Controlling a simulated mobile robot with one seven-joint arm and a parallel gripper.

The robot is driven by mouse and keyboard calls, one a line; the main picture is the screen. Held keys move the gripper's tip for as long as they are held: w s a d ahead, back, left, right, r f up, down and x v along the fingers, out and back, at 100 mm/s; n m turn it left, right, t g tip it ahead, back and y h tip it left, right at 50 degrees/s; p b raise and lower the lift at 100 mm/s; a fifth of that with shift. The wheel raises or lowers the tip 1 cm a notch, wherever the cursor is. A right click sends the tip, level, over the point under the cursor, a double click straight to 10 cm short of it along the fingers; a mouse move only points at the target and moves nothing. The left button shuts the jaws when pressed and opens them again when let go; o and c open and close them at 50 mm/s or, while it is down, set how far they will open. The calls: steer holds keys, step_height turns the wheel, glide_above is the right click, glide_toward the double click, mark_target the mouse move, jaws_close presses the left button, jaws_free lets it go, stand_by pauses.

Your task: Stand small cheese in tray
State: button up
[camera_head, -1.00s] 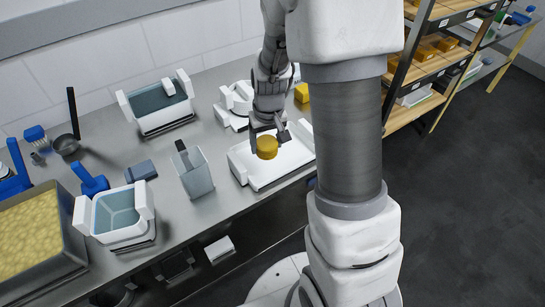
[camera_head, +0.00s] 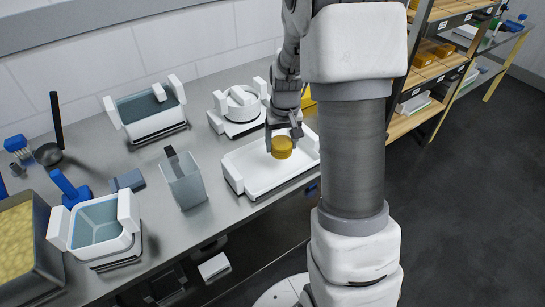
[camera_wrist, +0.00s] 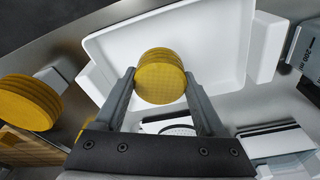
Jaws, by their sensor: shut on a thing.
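The small cheese (camera_head: 282,148) is a short yellow cylinder. My gripper (camera_head: 283,138) is shut on it, one finger on each side. In the wrist view the cheese (camera_wrist: 160,76) sits between the fingertips of my gripper (camera_wrist: 161,92), its round face toward the camera. The white tray (camera_head: 262,178) lies on the steel counter below the cheese. The tray also fills the upper middle of the wrist view (camera_wrist: 218,50). The cheese is over the tray's inside; I cannot tell whether it touches the floor of the tray.
A white press-like device (camera_head: 240,105) stands behind the tray. A clear jug (camera_head: 184,180) stands to its left, with white-handled tubs (camera_head: 150,108) beyond. More yellow cheese (camera_wrist: 30,102) is at the left in the wrist view. A shelf rack (camera_head: 430,75) stands at the right.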

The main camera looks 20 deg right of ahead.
mark_target(273, 139)
steer(key=shift+w+a+f, duration=0.85)
steer(key=shift+w+f, duration=0.05)
steer(key=shift+w, duration=0.15)
steer(key=shift+f+b, duration=0.75)
steer(key=shift+f, duration=1.15)
steer(key=shift+f, duration=0.2)
steer(key=o, duration=1.5)
steer(key=shift+r, duration=0.1)
